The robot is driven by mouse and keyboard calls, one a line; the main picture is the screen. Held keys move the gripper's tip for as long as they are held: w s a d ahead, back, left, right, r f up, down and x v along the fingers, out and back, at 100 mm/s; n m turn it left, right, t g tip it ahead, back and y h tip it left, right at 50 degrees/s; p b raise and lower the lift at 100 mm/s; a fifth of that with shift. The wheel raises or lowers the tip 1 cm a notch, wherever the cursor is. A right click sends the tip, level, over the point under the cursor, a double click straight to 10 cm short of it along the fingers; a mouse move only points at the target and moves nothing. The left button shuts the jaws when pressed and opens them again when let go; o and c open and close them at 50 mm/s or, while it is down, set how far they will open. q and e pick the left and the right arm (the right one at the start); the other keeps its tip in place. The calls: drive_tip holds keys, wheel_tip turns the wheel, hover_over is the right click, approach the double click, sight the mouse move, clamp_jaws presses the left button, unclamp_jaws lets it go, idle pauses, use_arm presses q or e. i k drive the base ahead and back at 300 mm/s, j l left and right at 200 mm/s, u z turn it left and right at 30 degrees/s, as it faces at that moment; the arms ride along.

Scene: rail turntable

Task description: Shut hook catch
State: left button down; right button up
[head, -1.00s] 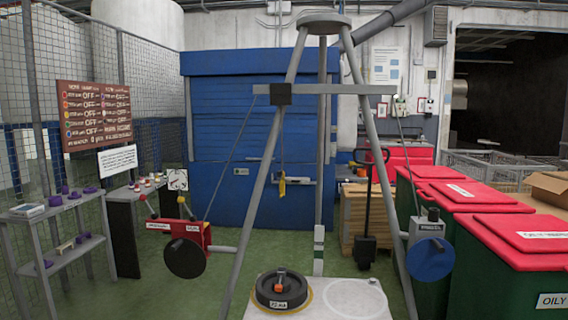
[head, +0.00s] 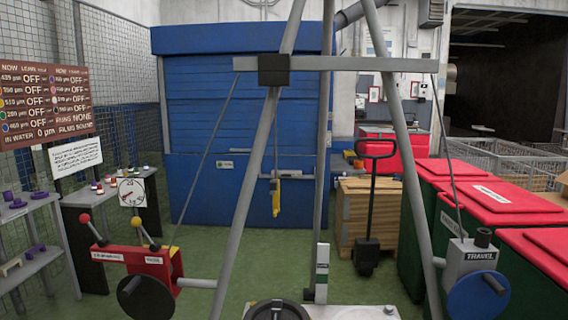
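A small yellow hook-like piece (head: 277,197) hangs on a thin line below the black block (head: 273,69) on the frame's crossbar. It is too small to tell whether a catch on it is open or shut. The grey frame (head: 243,180) spans the view. A red lever box (head: 135,262) with a black wheel (head: 144,297) is at its left, and a grey box marked TRAVEL (head: 470,257) with a blue wheel (head: 478,297) is at its right. A black round weight (head: 276,311) is cut off at the bottom edge. Neither of my grippers is in view.
Shelves with purple pieces (head: 30,235) and a sign board (head: 45,106) stand at left. A blue shutter (head: 200,130) is behind. A pallet jack (head: 370,215) and wooden crate (head: 350,220) stand behind the frame; red-lidded bins (head: 490,197) line the right. Green floor shows between.

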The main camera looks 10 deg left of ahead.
sight(272, 183)
drive_tip(key=i+j+z, duration=0.1)
drive_tip(key=i, duration=0.3)
drive_tip(key=i+j+z, duration=0.1)
drive_tip(key=i+j, duration=0.2)
drive_tip(key=i+j+z, duration=0.1)
drive_tip(key=i+j, duration=0.15)
drive_tip(key=i, duration=0.25)
